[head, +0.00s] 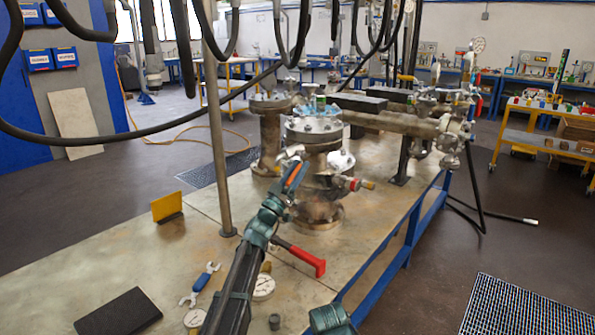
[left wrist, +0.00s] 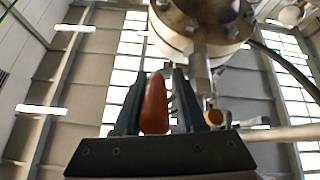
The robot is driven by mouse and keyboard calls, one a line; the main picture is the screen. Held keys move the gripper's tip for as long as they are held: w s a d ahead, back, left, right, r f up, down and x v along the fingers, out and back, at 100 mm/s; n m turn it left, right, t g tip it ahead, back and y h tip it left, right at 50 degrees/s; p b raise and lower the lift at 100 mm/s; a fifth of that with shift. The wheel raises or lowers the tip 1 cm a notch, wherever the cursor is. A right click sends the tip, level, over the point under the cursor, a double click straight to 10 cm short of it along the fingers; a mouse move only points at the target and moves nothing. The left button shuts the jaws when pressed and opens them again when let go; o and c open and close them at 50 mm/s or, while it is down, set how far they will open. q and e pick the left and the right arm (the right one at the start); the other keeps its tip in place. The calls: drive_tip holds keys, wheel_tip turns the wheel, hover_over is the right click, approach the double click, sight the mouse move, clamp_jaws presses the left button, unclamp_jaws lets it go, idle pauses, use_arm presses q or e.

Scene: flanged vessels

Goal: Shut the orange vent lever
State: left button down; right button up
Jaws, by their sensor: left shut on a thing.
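The orange vent lever (head: 295,176) is on the near side of the front flanged vessel (head: 315,133), below its top flange. My left gripper (head: 287,187) reaches it from the lower left and is shut on it. In the left wrist view the orange lever (left wrist: 155,104) stands upright between the two dark fingers of my left gripper (left wrist: 158,98). The vessel's round flange with bolts (left wrist: 205,22) is above and to the right of them. The lever's pivot is partly hidden by the fingers. My right gripper is not in view.
A vertical post (head: 216,130) stands left of my arm, and dark hoses hang across the top. A red-ended fitting (head: 350,183) juts out right of the lever.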

use_arm(q)
drive_tip(key=c, duration=0.7)
unclamp_jaws()
drive_tip(key=shift+s+d+h, duration=0.4)
drive_tip(key=shift+s+d, duration=0.05)
drive_tip(key=shift+o, duration=0.2)
drive_tip(key=shift+w+a, duration=0.1)
drive_tip(key=shift+w+a, duration=0.15)
drive_tip(key=b+v, duration=0.8)
drive_tip(key=v, duration=0.5)
drive_tip(key=shift+s+a, duration=0.2)
drive_tip(key=shift+s, duration=0.2)
